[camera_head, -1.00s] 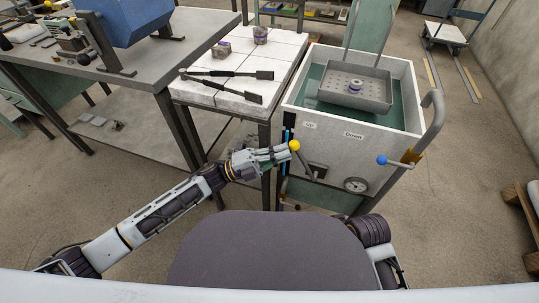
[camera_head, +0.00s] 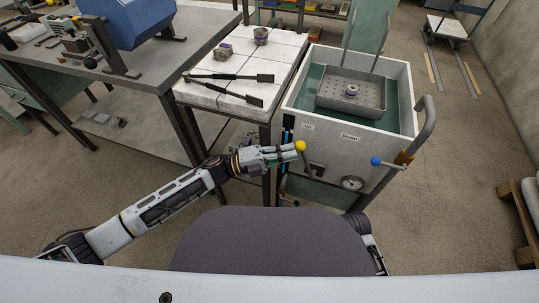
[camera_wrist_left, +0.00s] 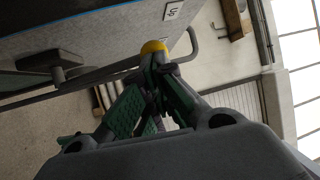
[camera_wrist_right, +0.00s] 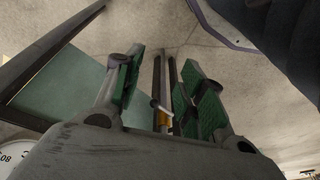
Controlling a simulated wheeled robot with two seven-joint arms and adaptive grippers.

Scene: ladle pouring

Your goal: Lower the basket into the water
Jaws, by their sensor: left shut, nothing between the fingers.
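The metal basket (camera_head: 350,95) hangs by two rods inside the white tank (camera_head: 296,101), at the green water (camera_head: 308,86). Whether the basket's floor is under water is hard to tell. A lever with a yellow knob (camera_head: 300,146) is on the tank's front, below the "Up" and "Down" labels. My left gripper (camera_head: 291,153) is shut and empty, its fingertips at the knob; in the left wrist view the knob (camera_wrist_left: 154,47) shows just past the fingertips. My right gripper (camera_wrist_right: 160,92) is open and empty in the right wrist view.
A blue-knobbed lever (camera_head: 376,161), a curved grey handle (camera_head: 430,125) and a gauge (camera_head: 352,183) are on the tank's front and right. A tiled table (camera_head: 222,97) with tongs (camera_head: 240,78) stands left of the tank. A wooden pallet (camera_head: 515,210) is at the right.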

